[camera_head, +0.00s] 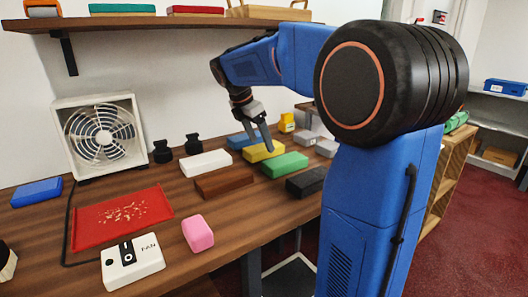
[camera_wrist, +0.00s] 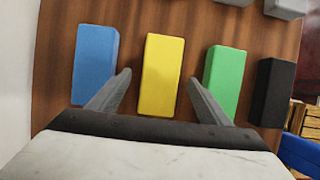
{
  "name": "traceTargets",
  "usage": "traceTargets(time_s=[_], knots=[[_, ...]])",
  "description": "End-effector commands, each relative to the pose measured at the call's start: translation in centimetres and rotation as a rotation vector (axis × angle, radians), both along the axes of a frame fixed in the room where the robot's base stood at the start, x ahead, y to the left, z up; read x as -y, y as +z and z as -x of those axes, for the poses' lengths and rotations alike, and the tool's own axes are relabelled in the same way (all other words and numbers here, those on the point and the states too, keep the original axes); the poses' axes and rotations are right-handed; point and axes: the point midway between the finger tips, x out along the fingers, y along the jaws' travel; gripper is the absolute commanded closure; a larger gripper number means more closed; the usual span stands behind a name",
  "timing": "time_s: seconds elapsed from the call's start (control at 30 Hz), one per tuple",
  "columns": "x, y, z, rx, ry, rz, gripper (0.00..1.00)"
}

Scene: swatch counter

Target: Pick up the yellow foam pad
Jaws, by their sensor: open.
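The yellow foam pad (camera_head: 263,151) lies flat on the wooden counter among other coloured pads. In the wrist view the yellow pad (camera_wrist: 161,76) lies lengthwise between and just ahead of my fingertips. My gripper (camera_head: 259,143) is open and points down over the yellow pad. In the wrist view my gripper (camera_wrist: 157,80) has one finger at each side of the pad, and nothing is held. The exact height of the fingertips above the counter cannot be told.
A blue pad (camera_wrist: 95,65) lies left of the yellow one and a green pad (camera_wrist: 224,80) lies right, each close to a finger. A black pad (camera_wrist: 271,92) lies further right. A white pad (camera_head: 206,163) and brown pad (camera_head: 223,182) lie nearby. A shelf (camera_head: 150,22) hangs above.

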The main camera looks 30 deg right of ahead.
Motion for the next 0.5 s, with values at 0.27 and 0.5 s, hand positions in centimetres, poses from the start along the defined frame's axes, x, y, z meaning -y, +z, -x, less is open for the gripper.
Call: traceTargets(time_s=[0.27,0.5], knots=[[0.9,-2.7,0.0,0.000,0.000,0.000,0.28],[0.9,-2.8,0.0,0.000,0.000,0.000,0.28]])
